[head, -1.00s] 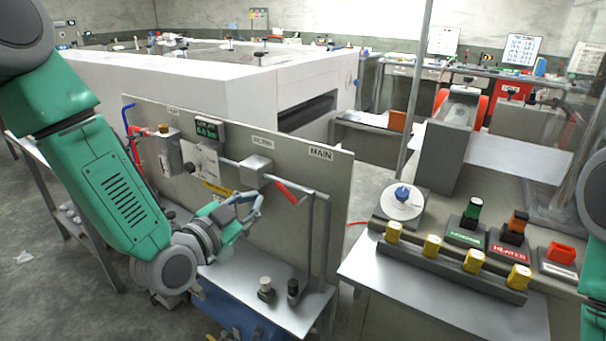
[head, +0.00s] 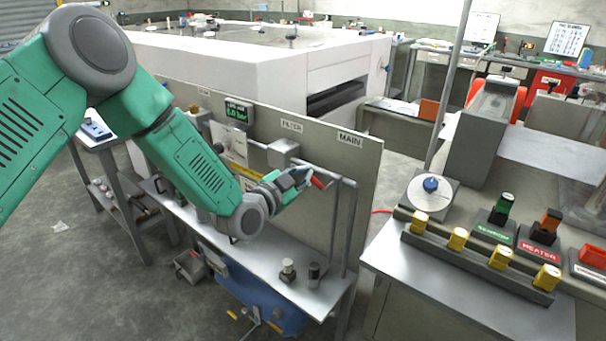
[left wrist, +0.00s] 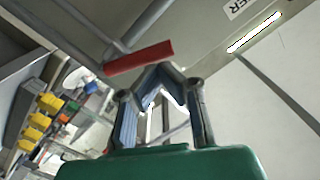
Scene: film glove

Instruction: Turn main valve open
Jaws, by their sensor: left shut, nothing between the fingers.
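The main valve's red handle (head: 320,180) sits on the grey pipe below the MAIN label (head: 350,139) on the grey panel (head: 362,185). My left gripper (head: 303,174) is just left of the handle in the head view, its fingers shut and empty. In the left wrist view the red handle (left wrist: 139,57) lies across, just beyond the closed fingertips (left wrist: 158,70). I cannot tell whether they touch it. My right gripper is not in view.
The FILTER unit (head: 283,152) and a green pressure display (head: 238,112) are on the same panel. Two small knobs (head: 288,269) stand on the bench shelf below. A bench with yellow switches (head: 458,239) stands at right.

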